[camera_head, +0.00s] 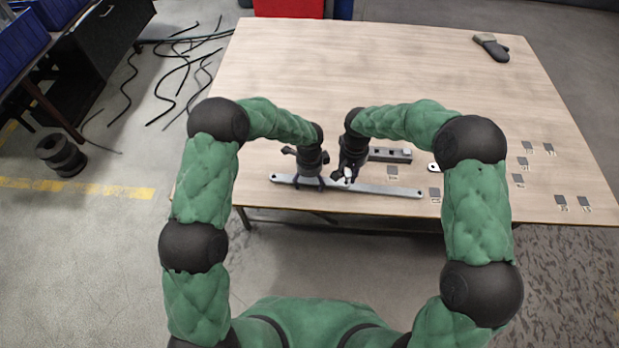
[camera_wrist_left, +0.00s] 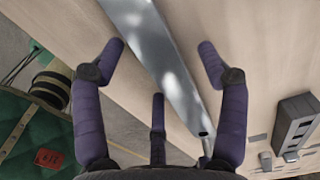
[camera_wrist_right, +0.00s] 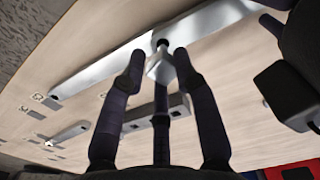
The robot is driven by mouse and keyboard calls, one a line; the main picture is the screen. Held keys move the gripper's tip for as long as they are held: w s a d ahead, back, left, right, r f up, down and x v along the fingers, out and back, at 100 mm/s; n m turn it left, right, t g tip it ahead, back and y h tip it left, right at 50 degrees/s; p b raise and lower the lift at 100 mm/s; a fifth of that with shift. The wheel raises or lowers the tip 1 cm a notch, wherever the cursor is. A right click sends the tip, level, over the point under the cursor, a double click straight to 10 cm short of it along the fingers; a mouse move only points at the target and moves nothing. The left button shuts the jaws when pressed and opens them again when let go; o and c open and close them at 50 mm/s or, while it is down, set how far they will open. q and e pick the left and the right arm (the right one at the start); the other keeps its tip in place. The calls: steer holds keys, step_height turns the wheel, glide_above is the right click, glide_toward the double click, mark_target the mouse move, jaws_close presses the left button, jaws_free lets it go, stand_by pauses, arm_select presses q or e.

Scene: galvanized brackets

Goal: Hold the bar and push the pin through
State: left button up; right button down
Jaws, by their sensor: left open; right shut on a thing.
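The bar (camera_head: 385,190), a long flat galvanized strip with holes near its ends, lies along the table's near edge. It also shows in the left wrist view (camera_wrist_left: 160,55) and the right wrist view (camera_wrist_right: 105,70). My left gripper (camera_head: 310,184) is over its left part. Its fingers (camera_wrist_left: 162,62) are open on either side of the bar. My right gripper (camera_wrist_right: 158,62) is shut on a small silver pin (camera_wrist_right: 160,70) with a dark end, close to the bar's middle. I cannot tell whether the pin touches the bar or sits in a hole.
A grey block with dark slots (camera_head: 392,155) lies behind the bar; it also shows in the left wrist view (camera_wrist_left: 297,125). A small silver link (camera_head: 433,167) lies to its right. Several dark square markers are at the right. A dark brush-like object (camera_head: 492,47) lies far right. The table's back is clear.

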arm_select(q)
jaws_close()
arm_select(e)
steer(key=shift+m, duration=0.3)
steer(key=shift+f, duration=1.65)
stand_by(2.3)
steer(key=c, duration=0.9)
jaws_free()
steer(key=shift+o, duration=0.2)
steer(key=shift+r, duration=0.1)
